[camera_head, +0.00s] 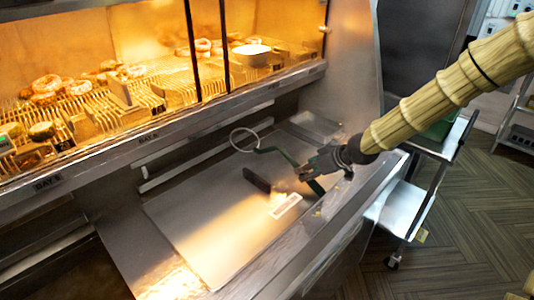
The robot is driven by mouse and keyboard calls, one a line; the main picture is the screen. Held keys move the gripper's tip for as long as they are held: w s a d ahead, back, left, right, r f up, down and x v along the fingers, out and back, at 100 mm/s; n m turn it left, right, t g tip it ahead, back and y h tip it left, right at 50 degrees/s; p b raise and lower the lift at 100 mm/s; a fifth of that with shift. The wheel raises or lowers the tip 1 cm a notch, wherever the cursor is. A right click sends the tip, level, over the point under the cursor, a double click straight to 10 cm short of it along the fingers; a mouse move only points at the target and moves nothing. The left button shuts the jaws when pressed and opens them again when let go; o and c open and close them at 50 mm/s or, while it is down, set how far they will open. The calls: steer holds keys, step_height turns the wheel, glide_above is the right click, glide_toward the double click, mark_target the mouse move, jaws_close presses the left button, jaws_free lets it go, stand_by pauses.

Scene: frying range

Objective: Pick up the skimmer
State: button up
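The skimmer (273,150) has a thin round hoop at its left end, near the back of the metal work surface, and a dark green handle running down to the right. My gripper (307,172), dark grey, is at the handle, its fingers overlapping it in the picture. The handle's end shows just below the fingers. The fingers are small and dark, so I cannot tell whether they are closed on the handle. I also cannot tell whether the skimmer rests on the surface or is raised.
A dark bar (257,180) and a white label (286,206) are on the metal work surface (205,215). A lit glass-fronted cabinet (150,130) with pastries stands behind. A metal side panel (330,75) rises behind my gripper. A shelf cart (405,205) stands at right, beside open floor.

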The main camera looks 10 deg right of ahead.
steer(key=shift+x, duration=1.6)
jaws_close()
steer(key=shift+r, duration=0.1)
